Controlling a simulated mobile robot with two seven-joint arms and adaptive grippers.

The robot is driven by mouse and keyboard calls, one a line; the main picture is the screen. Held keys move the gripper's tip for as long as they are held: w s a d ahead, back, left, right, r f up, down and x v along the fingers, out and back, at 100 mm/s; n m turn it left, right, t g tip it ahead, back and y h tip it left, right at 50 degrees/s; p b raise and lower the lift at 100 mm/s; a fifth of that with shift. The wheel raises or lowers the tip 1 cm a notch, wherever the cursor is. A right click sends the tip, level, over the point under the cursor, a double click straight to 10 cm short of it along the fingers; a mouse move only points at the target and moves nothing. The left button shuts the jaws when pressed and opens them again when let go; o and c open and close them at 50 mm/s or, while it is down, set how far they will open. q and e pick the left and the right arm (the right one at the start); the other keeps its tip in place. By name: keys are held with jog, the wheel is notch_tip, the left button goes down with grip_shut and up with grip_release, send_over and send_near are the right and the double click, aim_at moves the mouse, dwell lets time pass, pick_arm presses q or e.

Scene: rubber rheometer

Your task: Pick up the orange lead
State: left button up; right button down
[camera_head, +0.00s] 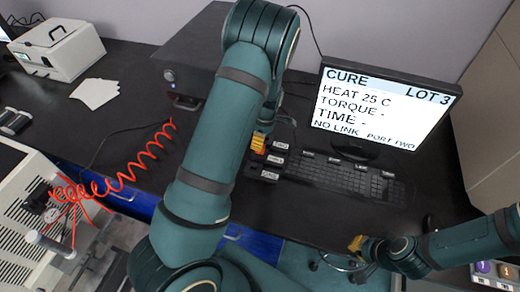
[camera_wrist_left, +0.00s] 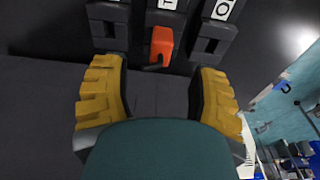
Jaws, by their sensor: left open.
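The orange lead's plug (camera_wrist_left: 161,45) is at the middle of a row of black labelled blocks (camera_wrist_left: 209,40) in the left wrist view. A short dark cable end shows below it. My left gripper (camera_wrist_left: 160,90) is open, with one ridged yellow finger on each side of the plug's line and a gap to both sides. In the head view my left gripper (camera_head: 258,143) is small beside the blocks (camera_head: 275,160), partly hidden by my forearm. My right gripper (camera_head: 357,243) is at the lower right, away from the blocks; its jaws are too small to read.
A monitor (camera_head: 380,108) and a keyboard (camera_head: 345,178) are right of the blocks on the dark bench. A dark box (camera_head: 195,60) stands behind my left arm. A coiled red-orange cord (camera_head: 135,170) runs at left by a white machine (camera_head: 25,200). Papers (camera_head: 95,93) lie behind.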

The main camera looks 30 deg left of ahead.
pick_arm(q)
notch_tip(320, 180, down, 5)
jog(key=shift+a+f, duration=0.1)
jog(key=shift+a, duration=0.05)
jog(key=shift+c, duration=0.2)
grip_shut()
